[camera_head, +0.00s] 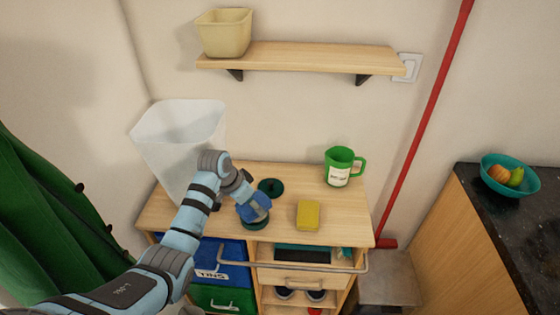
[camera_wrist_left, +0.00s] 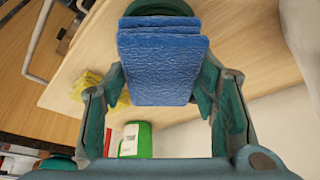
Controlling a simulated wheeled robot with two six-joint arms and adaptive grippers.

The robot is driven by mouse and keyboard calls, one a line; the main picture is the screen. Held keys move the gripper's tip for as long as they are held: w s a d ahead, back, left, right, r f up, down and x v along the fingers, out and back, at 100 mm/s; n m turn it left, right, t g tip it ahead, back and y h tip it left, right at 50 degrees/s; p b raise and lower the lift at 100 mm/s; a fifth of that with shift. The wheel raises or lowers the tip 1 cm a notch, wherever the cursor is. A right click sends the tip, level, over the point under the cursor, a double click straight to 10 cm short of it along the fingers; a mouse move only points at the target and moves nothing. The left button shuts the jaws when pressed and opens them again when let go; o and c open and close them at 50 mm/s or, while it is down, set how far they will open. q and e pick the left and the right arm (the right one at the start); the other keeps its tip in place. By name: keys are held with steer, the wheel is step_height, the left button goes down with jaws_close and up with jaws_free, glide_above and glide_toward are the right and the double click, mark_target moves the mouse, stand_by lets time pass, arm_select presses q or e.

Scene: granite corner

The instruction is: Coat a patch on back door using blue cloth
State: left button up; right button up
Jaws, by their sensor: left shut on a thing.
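The blue cloth (camera_head: 258,206) is a folded, textured block held over the wooden cabinet top, near its front edge. My left gripper (camera_head: 250,207) is shut on it; in the left wrist view the fingers (camera_wrist_left: 160,88) stand on either side of the cloth (camera_wrist_left: 160,70). A round green piece (camera_head: 256,224) shows right below the cloth; whether they touch is unclear. No back door can be clearly made out. My right gripper is not in view.
On the cabinet top (camera_head: 300,177) are a dark green disc (camera_head: 270,187), a yellow sponge (camera_head: 308,215), a green mug (camera_head: 342,166) and a translucent bin (camera_head: 170,140). A shelf (camera_head: 310,58) hangs above. A rail (camera_head: 310,268) runs along the front. A red pole (camera_head: 425,120) stands right.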

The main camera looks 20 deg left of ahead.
mark_target(257, 201)
arm_select(q)
steer(key=shift+s+r, duration=0.1)
steer(key=shift+r, duration=0.05)
steer(key=shift+f, duration=0.6)
stand_by(1.2)
steer(key=shift+r, duration=0.1)
step_height(257, 201, up, 5)
steer(key=p, duration=0.6)
steer(key=shift+r, duration=0.15)
steer(key=shift+r+b, duration=0.3)
steer(key=shift+b, duration=0.05)
steer(key=shift+r, duration=0.5)
